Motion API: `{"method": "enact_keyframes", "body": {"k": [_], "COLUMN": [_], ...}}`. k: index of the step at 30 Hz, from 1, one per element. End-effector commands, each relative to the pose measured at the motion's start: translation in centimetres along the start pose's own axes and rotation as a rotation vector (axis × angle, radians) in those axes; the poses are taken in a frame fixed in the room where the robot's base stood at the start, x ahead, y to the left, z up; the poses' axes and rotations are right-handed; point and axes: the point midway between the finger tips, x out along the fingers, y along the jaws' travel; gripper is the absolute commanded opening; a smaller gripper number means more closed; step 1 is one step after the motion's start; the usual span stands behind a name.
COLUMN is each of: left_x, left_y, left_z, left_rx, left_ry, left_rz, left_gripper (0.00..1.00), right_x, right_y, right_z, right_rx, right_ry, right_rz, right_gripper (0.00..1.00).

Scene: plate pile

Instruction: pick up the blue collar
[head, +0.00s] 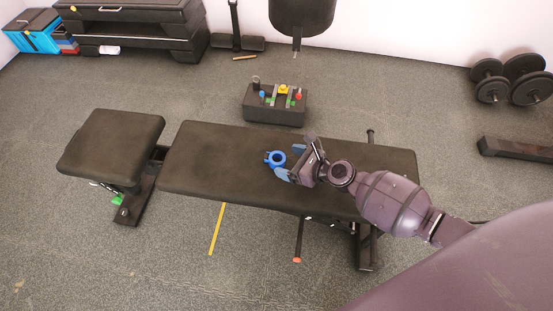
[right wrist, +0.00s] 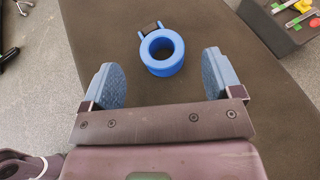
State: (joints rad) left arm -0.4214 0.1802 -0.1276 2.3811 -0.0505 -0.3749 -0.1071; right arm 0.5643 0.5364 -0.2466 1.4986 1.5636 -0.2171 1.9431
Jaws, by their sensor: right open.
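The blue collar (head: 275,158) is a ring with small lugs lying on the black bench pad (head: 215,155). In the right wrist view the collar (right wrist: 162,51) lies ahead of the fingertips, roughly midway between them, with its round hole facing up. My right gripper (head: 290,162) is just right of the collar in the head view. Its two blue finger pads are wide apart, and nothing is between them in the right wrist view (right wrist: 163,75). I cannot tell whether a pad touches the collar. My left gripper is out of view.
A dark box (head: 275,110) with coloured parts on top stands on the floor behind the bench. A separate raised seat pad (head: 110,148) is at the left. Dumbbells (head: 510,80) lie at the far right. The bench pad left of the collar is clear.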

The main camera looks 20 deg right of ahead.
Motion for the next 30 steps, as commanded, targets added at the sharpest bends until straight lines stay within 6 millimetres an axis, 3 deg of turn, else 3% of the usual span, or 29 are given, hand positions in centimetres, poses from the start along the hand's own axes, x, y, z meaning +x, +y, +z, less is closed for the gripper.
{"method": "enact_keyframes", "body": {"k": [13, 23, 30], "left_x": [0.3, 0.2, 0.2], "left_y": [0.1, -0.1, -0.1], "left_z": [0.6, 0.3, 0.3], "left_rx": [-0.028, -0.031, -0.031], "left_ry": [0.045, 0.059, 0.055], "left_rz": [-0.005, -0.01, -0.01], "left_gripper": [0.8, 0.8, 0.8], "right_x": [4.7, 5.1, 5.1], "right_y": [0.0, -0.1, -0.1], "right_z": [-0.6, -0.3, -0.3], "right_rx": [-0.001, -0.001, -0.001], "right_ry": [0.002, 0.0, 0.0], "right_rz": [0.001, 0.0, 0.0], "right_gripper": [0.85, 0.85, 0.51]}}
